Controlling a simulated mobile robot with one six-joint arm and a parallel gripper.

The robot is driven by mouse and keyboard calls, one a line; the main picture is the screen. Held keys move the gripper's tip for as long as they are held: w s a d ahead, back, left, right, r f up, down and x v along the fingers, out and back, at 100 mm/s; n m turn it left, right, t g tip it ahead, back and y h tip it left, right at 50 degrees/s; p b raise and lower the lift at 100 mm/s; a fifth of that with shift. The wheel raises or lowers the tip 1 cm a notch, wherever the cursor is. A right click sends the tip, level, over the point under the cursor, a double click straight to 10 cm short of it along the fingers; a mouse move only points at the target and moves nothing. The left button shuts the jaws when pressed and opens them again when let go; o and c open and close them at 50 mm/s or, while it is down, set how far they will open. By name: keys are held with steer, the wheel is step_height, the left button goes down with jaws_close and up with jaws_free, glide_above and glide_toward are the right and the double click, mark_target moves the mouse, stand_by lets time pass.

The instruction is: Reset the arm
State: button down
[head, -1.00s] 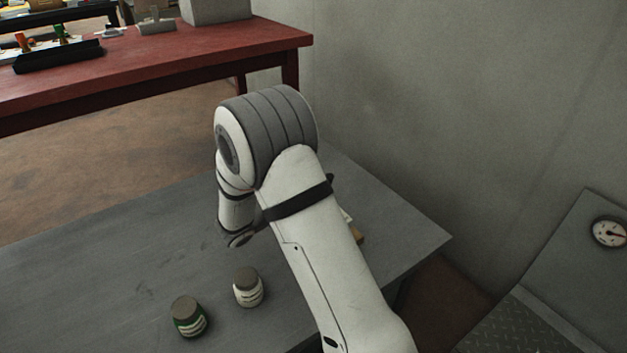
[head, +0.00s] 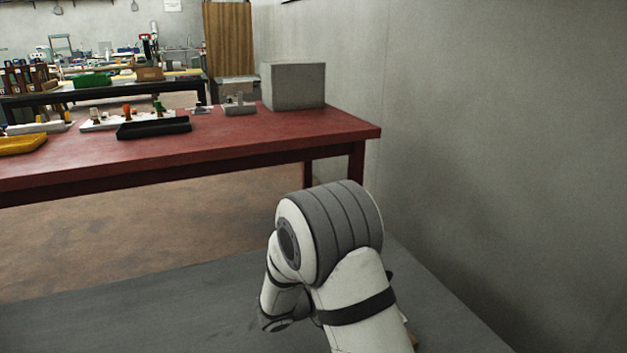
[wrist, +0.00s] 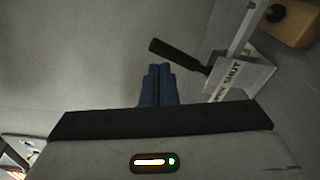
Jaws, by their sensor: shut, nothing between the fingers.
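My gripper (wrist: 157,85) shows in the wrist view with its two blue fingers together and nothing between them. A black-handled lever (wrist: 178,54) lies just beyond and to the right of the fingertips, apart from them in the picture. The lever joins a pale block marked with "SHUT" (wrist: 240,78). In the head view my arm (head: 335,235) is bent over the grey table (head: 130,310), its elbow up and a link hanging down at left. My fingers are hidden there.
A wooden block with a dark knob (wrist: 292,20) is at the wrist view's upper right. A red table (head: 250,135) stands beyond a floor gap, bearing a grey box (head: 293,86) and a black tray (head: 153,128). A grey wall (head: 480,150) is close on the right.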

steer(key=s+d+r+m+g+y+p, duration=0.35)
steer(key=s+r+p, duration=0.4)
steer(key=r, duration=0.25)
steer(key=s+d+r+m+g+y+p, duration=0.25)
steer(key=s+d+r+g+p, duration=0.2)
steer(key=s+r+p, duration=0.5)
steer(key=s+a+r+t+y+p, duration=0.1)
steer(key=s+r+y+p, duration=0.1)
steer(key=r, duration=0.4)
steer(key=s+a+r+m+t+y+p, duration=0.1)
steer(key=s+a+r+y+p, duration=0.1)
steer(key=r+p, duration=0.4)
steer(key=s+a+r+m+t+y+p, duration=0.1)
steer(key=s+a+r+y+p, duration=0.1)
steer(key=s+r+y+p, duration=0.2)
step_height(320, 180, up, 3)
steer(key=shift+a+r+t+y, duration=0.1)
steer(key=shift+a+t+y, duration=0.2)
steer(key=shift+y, duration=0.5)
